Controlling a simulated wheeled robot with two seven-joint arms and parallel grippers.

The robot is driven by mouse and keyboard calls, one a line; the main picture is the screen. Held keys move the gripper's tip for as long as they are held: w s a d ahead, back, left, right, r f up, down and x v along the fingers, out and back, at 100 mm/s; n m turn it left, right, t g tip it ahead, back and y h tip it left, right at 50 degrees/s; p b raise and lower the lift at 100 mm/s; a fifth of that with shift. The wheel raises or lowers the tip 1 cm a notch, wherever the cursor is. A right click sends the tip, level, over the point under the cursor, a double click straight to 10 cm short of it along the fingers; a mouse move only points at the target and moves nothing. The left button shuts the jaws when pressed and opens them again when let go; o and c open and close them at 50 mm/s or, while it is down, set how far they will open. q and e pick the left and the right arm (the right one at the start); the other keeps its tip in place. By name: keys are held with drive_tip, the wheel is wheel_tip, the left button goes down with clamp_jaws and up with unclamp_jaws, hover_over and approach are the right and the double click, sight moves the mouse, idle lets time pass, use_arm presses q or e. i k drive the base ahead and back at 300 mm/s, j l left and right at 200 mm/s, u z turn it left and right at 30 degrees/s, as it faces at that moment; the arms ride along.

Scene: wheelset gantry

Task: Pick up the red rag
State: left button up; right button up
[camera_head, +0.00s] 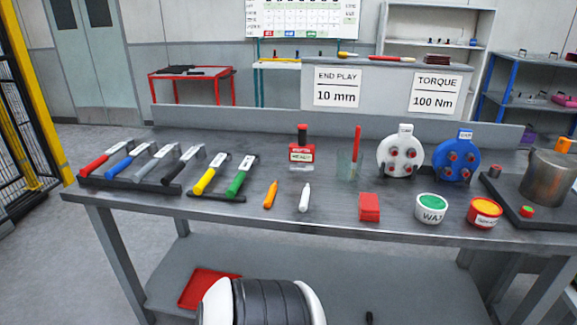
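The red rag (369,207) appears to be the small folded red block lying near the front edge of the grey workbench (330,228), right of the middle. Its top is flat and its front side shows layered edges. Neither of my grippers is in view.
Several coloured-handled tools (205,180) lie left.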

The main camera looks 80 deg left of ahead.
sight(369, 210)
drive_tip(key=u, duration=1.95)
drive_tip(key=i+j+z, duration=0.3)
drive_tip(key=j, duration=0.15)
